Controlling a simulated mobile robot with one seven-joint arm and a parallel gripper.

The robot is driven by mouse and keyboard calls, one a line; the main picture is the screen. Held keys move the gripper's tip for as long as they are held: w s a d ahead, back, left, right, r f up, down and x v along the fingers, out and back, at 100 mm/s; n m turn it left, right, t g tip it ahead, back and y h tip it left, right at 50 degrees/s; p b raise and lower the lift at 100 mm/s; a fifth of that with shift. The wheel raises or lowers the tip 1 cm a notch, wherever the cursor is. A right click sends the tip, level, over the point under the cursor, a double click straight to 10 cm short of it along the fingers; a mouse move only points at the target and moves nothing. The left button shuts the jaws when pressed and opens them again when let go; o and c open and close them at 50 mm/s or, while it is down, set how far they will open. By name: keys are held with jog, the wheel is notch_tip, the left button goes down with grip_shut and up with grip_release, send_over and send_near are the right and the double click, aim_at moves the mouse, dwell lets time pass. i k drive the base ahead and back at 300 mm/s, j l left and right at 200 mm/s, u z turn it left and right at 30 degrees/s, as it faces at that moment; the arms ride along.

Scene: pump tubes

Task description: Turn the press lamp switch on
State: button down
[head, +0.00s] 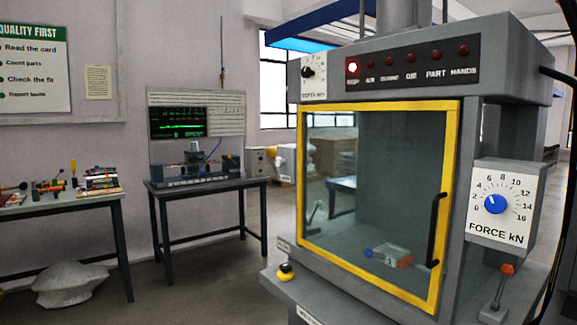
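The grey press (390,78) fills the right half of the head view. Its upper front panel has a row of lamps (410,60); the leftmost one (352,67) glows and the others are dark red. A lever switch with an orange tip (507,270) stands on the ledge at lower right, its stem leaning to the right. I see no label on it, so I cannot tell whether it is the lamp switch. The inside of the press behind the window looks dim. My gripper is not in view.
A yellow-framed door (449,200) with a black handle (436,230) covers the press front and looks shut. A blue FORCE dial (495,204) is at right, a black dial (308,71) at upper left, a yellow-and-black button (285,271) at lower left. Two tables stand left; floor between is clear.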

aim_at(279, 161)
jog(key=i+j, duration=0.35)
jog(key=i, duration=0.15)
jog(key=i+j, duration=0.35)
jog(key=i, duration=0.15)
jog(key=i+j, duration=0.3)
jog(key=i, duration=0.2)
jog(key=i+j, duration=0.35)
jog(key=i, duration=0.15)
